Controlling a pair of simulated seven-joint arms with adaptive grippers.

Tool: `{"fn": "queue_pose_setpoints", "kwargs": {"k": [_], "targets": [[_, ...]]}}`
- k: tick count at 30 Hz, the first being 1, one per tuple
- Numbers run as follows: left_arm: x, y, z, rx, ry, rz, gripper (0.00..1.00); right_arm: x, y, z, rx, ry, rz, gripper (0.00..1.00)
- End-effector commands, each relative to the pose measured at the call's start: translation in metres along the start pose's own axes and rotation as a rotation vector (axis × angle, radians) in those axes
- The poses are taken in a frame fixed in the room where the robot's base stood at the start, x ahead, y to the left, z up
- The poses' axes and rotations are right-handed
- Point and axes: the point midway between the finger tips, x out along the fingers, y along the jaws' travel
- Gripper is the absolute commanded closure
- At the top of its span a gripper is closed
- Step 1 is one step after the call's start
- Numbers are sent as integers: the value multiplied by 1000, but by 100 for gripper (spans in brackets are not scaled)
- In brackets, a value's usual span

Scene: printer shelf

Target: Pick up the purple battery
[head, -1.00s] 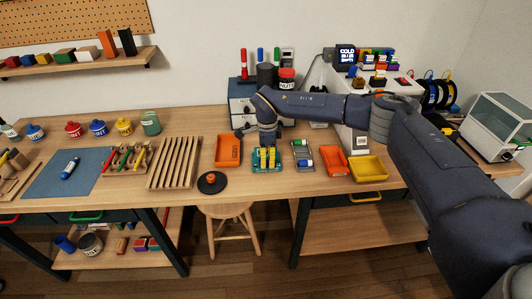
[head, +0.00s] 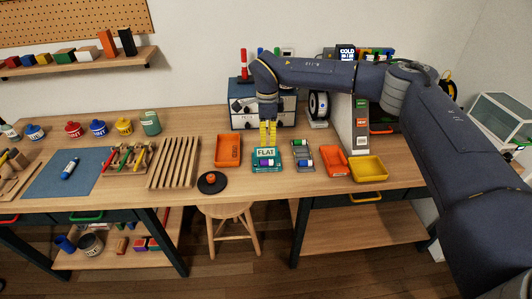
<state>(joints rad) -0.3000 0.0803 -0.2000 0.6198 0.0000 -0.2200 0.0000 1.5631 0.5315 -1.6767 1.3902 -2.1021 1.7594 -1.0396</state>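The purple battery (head: 263,162) lies in the teal tray marked FLAT (head: 265,153), with another small light-coloured piece beside it. My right gripper (head: 268,144) points straight down above the back of this tray. Its two yellow fingers are a little apart, with nothing seen between them. The fingertips are above and behind the purple battery, clear of it. My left gripper is not in view.
A grey tray with batteries (head: 302,154) stands right of the teal tray. Orange trays (head: 228,150) (head: 334,162) and a yellow tray (head: 369,170) are nearby. A black disc with an orange knob (head: 212,182) sits in front. A drawer cabinet (head: 245,105) stands behind.

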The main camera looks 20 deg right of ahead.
Motion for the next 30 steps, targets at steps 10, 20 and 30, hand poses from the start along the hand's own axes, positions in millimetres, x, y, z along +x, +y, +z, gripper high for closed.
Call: {"fn": "queue_pose_setpoints", "kwargs": {"k": [10,20,30], "targets": [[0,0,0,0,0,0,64,-18,0,0,0,1,1,52],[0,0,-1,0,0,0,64,-18,0,0,0,0,1,52],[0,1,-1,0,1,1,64,-47,0,3,0,-2,-3,52]]}}
